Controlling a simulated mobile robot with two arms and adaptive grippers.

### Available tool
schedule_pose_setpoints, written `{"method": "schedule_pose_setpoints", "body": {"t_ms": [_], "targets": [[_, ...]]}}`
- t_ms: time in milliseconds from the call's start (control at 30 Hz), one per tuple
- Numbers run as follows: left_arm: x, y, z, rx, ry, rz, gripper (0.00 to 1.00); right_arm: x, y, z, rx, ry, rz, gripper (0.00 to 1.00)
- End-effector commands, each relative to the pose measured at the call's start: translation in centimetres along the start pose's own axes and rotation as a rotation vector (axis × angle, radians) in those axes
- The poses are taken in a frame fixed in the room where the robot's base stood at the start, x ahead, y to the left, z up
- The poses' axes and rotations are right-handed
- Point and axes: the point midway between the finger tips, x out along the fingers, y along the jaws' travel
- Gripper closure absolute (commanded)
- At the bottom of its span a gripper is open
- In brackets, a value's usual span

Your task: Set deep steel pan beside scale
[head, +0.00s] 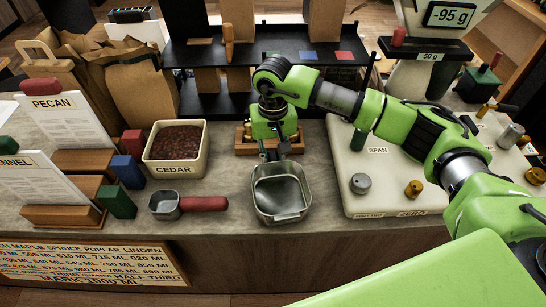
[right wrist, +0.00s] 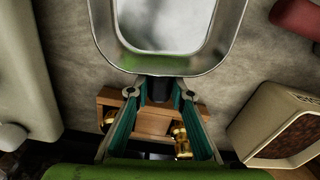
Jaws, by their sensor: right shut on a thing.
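The deep steel pan (head: 281,194) is empty and stands near the counter's front edge, left of the cream scale body (head: 352,160) marked SPAN and ZERO. A display reading -95 g (head: 450,15) is at the top right. My right gripper (head: 272,154) is shut on the pan's back end. The right wrist view shows its green-lined fingers (right wrist: 159,92) closed around a dark tab at the rim of the pan (right wrist: 165,65). I cannot tell whether the pan touches the counter. My left gripper is not in view.
A cream CEDAR bin (head: 174,171) of brown chips and a small scoop with red handle (head: 203,204) lie left of the pan. A wooden block with brass weights (head: 243,140) is behind it. Brass and steel knobs (head: 413,189) stand on the scale body.

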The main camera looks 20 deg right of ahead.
Motion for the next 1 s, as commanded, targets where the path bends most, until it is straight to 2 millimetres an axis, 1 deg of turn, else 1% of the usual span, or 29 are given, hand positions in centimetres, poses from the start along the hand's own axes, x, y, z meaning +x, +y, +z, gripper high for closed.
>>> {"method": "schedule_pose_setpoints", "body": {"t_ms": [267, 967, 1000], "targets": [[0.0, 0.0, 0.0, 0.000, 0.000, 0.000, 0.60, -0.1, 0.0, 0.0, 0.000, 0.001, 0.000, 1.00], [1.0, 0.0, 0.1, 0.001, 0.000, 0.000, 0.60, 0.9, 0.0, 0.0, 0.000, 0.001, 0.000, 1.00], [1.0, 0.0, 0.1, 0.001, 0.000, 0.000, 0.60, 0.9, 0.0, 0.0, 0.000, 0.001, 0.000, 0.77]]}}
